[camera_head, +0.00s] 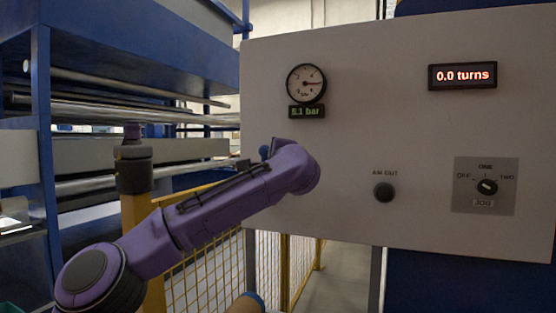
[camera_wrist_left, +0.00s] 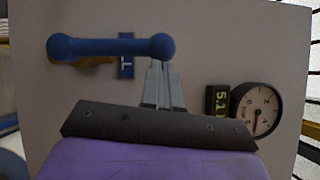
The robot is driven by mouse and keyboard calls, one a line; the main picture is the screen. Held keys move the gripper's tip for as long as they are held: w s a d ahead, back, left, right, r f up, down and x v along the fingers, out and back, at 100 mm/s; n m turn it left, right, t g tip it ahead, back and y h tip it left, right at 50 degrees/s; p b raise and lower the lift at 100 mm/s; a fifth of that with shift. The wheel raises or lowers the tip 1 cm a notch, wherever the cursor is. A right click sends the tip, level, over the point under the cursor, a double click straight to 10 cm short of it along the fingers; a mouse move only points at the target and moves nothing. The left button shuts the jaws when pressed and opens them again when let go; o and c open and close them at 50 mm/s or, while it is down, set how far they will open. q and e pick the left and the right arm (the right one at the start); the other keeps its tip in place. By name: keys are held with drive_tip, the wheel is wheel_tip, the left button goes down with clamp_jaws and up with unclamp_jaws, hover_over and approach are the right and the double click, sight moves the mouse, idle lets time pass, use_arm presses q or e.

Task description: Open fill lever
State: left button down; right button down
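The blue fill lever (camera_wrist_left: 110,47) is in the left wrist view, a bar with rounded ends lying across the picture in front of the pale panel. A blue label (camera_wrist_left: 126,62) behind it is partly covered. My left gripper (camera_wrist_left: 162,68) points at the panel by the lever's right end. Its two grey fingers are close together with little gap. Their tips are at or behind the round end, and I cannot tell whether they touch it. In the head view, only a bit of the blue lever (camera_head: 283,144) shows behind my purple wrist. My right gripper is not in view.
The panel (camera_head: 360,130) carries a round gauge (camera_head: 306,84) above a "5.1 bar" display, a "0.0 turns" display (camera_head: 462,76), a dark button (camera_head: 383,192) and a rotary selector (camera_head: 486,187). A yellow mesh fence (camera_head: 205,265) and a roller machine (camera_head: 120,110) stand at left.

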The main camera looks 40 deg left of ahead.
use_arm(q)
drive_tip(key=shift+a, duration=0.1)
idle(0.4)
drive_tip(key=w+d+b+v, duration=0.2)
drive_tip(key=b+v, duration=0.3)
drive_tip(key=v, duration=0.8)
drive_tip(key=shift+f+b, duration=0.35)
drive_tip(key=shift+b, duration=0.05)
drive_tip(key=shift+w, duration=0.15)
